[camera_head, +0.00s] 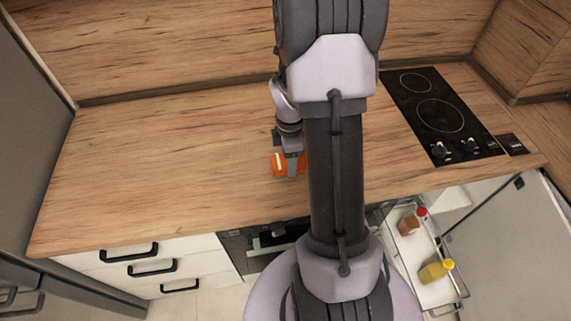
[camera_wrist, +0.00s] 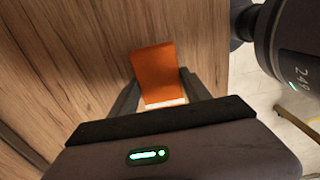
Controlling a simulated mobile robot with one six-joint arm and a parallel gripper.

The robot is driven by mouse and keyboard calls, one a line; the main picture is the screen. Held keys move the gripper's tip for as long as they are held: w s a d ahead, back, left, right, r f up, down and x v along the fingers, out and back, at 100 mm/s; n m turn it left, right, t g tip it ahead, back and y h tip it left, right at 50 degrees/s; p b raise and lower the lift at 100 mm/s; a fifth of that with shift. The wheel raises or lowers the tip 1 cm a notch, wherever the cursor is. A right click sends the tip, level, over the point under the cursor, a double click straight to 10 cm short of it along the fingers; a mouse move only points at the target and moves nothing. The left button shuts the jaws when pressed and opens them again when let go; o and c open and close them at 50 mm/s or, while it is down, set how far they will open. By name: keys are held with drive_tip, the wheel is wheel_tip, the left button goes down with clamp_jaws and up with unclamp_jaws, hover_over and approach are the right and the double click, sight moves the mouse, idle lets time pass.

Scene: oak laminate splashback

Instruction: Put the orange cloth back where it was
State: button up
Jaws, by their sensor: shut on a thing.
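The orange cloth (camera_head: 279,164) shows at my gripper (camera_head: 289,166), low over the wooden worktop (camera_head: 180,160), left of my arm column in the head view. In the wrist view the cloth (camera_wrist: 155,73) is a small orange rectangle with a pale lower edge, between the two dark fingers of my gripper (camera_wrist: 160,92). The gripper is shut on it. I cannot tell whether the cloth touches the worktop. My arm hides part of the worktop behind it.
A black hob (camera_head: 438,115) lies to the right on the worktop. Below, an open pull-out drawer (camera_head: 440,291) holds a yellow bottle (camera_head: 434,271) and a brown container (camera_head: 408,224). White drawers (camera_head: 140,266) are shut at left. The left worktop is clear.

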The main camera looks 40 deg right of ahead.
drive_tip(key=f, duration=0.1)
drive_tip(key=w+f+b, duration=0.1)
drive_tip(key=f, duration=0.2)
drive_tip(key=shift+w+d+b, duration=0.2)
drive_tip(key=shift+d+b, duration=0.05)
drive_tip(key=shift+b, duration=0.15)
drive_tip(key=shift+r, duration=0.2)
drive_tip(key=shift+f, duration=0.1)
drive_tip(key=o, duration=0.8)
drive_tip(key=shift+f, duration=0.1)
drive_tip(key=o, duration=0.4)
